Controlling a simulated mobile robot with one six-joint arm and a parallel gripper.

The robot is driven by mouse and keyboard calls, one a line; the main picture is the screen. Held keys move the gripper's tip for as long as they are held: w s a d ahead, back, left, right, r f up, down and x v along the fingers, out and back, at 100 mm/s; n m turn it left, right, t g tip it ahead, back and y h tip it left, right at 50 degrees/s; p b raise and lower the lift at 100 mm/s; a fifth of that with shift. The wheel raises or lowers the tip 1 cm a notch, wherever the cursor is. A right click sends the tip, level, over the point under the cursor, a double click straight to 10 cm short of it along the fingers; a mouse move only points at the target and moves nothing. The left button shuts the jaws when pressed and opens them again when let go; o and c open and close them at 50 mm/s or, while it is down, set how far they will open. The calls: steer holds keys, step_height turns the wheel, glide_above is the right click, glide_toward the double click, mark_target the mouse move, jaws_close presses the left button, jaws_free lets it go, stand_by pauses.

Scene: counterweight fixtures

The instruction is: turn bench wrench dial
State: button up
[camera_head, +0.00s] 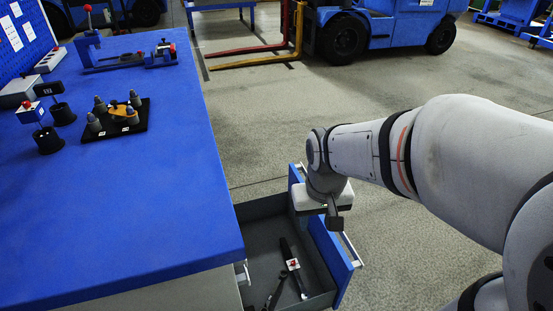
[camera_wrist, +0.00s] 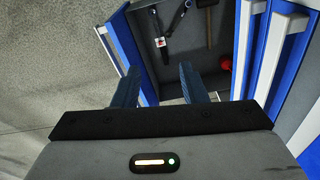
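A long dark wrench-like tool (camera_head: 294,262) with a white and red patch lies in the open drawer (camera_head: 262,215). It also shows in the wrist view (camera_wrist: 158,38); I cannot tell whether the patch is the dial. My gripper (camera_head: 335,222) is over the drawer's blue front panel, pointing down. In the wrist view my gripper (camera_wrist: 160,70) is open, its two fingers apart. No tool is held.
The blue bench (camera_head: 150,200) carries a black plate with grey pegs (camera_head: 115,130), black cups (camera_head: 48,140) and a clamp fixture (camera_head: 125,62). The drawer also holds a hammer (camera_wrist: 208,22) and a red ball (camera_wrist: 224,64). A blue forklift (camera_head: 400,30) stands behind; floor between is clear.

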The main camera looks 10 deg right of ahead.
steer(key=w+f, duration=0.9)
steer(key=w, duration=0.2)
steer(key=n, duration=0.2)
glide_above(293, 262)
step_height(293, 262, down, 25)
steer(key=shift+g, duration=0.5)
step_height(293, 262, down, 18)
steer(key=b, duration=0.3)
steer(key=shift+f+b, duration=0.2)
steer(key=shift+b, duration=0.15)
